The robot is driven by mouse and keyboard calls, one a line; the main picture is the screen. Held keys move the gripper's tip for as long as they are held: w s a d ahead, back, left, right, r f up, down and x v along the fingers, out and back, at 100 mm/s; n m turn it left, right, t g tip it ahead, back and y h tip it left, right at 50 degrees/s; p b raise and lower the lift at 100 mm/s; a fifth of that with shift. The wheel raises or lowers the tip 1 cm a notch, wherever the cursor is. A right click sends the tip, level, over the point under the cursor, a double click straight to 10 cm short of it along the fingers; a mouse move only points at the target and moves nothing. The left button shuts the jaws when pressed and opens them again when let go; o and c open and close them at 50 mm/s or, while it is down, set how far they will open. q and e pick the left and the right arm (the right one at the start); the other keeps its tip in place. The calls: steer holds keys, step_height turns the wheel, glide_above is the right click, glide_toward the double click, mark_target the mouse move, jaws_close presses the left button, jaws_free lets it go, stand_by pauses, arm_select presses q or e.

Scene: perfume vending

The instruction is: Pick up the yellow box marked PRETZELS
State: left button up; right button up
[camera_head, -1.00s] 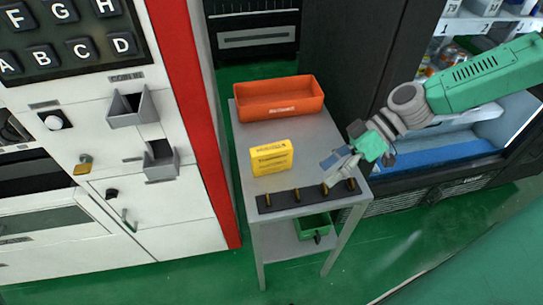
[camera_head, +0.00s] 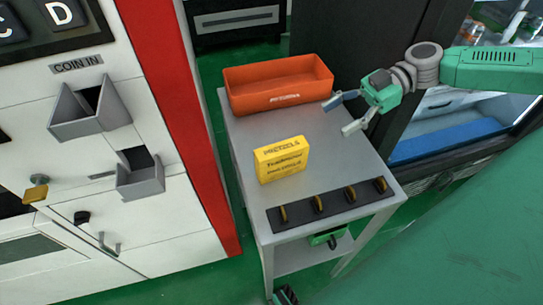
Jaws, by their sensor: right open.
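The yellow box marked PRETZELS (camera_head: 281,161) stands upright on the grey table (camera_head: 235,165), left of its middle. My right gripper (camera_head: 338,115) is over the right part of the table, to the right of the box and a little farther back. Its two fingers are spread, point left and hold nothing. It is apart from the box.
An orange bin (camera_head: 280,95) stands at the table's back. A dark strip with several coin-like pieces (camera_head: 333,205) lies along the front edge. A white vending machine with a red edge (camera_head: 180,110) stands to the left. A dark cabinet (camera_head: 345,55) is behind.

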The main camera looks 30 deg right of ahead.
mark_target(289, 145)
steer(key=b+x, duration=0.1)
steer(key=x, duration=0.1)
steer(key=b+x, duration=0.2)
steer(key=x, duration=0.1)
steer(key=b+x, duration=0.1)
steer(key=x, duration=0.2)
steer(key=shift+w+f, duration=0.4)
steer(key=shift+a+f+b, duration=0.1)
steer(key=shift+a+b, duration=0.25)
steer(key=shift+a, duration=0.25)
steer(key=b+x, duration=0.1)
steer(key=x, duration=0.3)
steer(key=shift+a, duration=0.3)
arm_select(q)
step_height(289, 145, down, 6)
steer(key=shift+w+f, duration=0.2)
steer(key=shift+w, duration=0.1)
arm_select(e)
jaws_close()
